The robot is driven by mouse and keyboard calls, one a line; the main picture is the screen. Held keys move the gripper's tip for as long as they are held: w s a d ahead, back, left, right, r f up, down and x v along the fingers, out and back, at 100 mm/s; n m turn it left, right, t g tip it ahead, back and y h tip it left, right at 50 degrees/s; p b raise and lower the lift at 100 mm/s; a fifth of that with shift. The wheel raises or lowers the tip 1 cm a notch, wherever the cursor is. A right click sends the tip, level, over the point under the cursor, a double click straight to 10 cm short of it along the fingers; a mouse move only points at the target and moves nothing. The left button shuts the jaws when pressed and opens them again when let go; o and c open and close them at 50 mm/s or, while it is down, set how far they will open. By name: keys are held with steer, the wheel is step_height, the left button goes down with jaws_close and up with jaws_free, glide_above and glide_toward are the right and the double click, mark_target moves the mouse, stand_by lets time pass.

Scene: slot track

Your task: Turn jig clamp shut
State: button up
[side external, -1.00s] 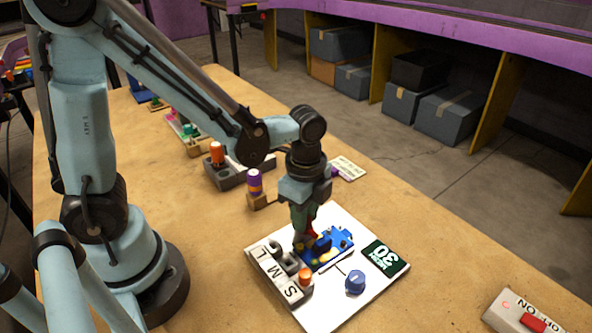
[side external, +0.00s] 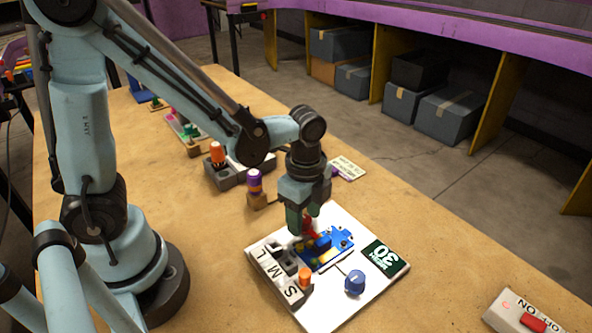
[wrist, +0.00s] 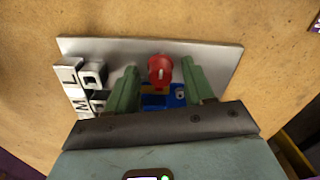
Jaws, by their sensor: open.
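A blue jig (side external: 337,240) is fixed on a white board (side external: 345,312). A red knob with a pale mark (wrist: 160,70) sits on it; I take this for the jig clamp. In the side external view the red knob (side external: 309,229) is partly hidden by my fingers. My gripper (wrist: 158,66) is open over the knob. Its green fingers stand on either side of the knob in the wrist view. I cannot tell whether either finger touches it. My gripper also shows from the side (side external: 304,225). The lower part of the jig is hidden by my gripper in the wrist view.
Grey blocks marked S, M and L (side external: 271,268) line the board's left edge, with an orange peg (side external: 305,277) beside them. A blue dial (side external: 355,283) and a green label (side external: 385,257) are on the board. A red-button switch box (side external: 530,318) stands at lower right.

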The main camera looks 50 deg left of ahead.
mark_target(304, 218)
step_height(304, 218, up, 12)
stand_by(0.8)
steer(key=s+a+n+t, duration=0.1)
steer(key=a+n+t, duration=0.5)
steer(key=n, duration=0.9)
steer(key=shift+s+f+t, duration=0.2)
steer(key=shift+t, duration=0.4)
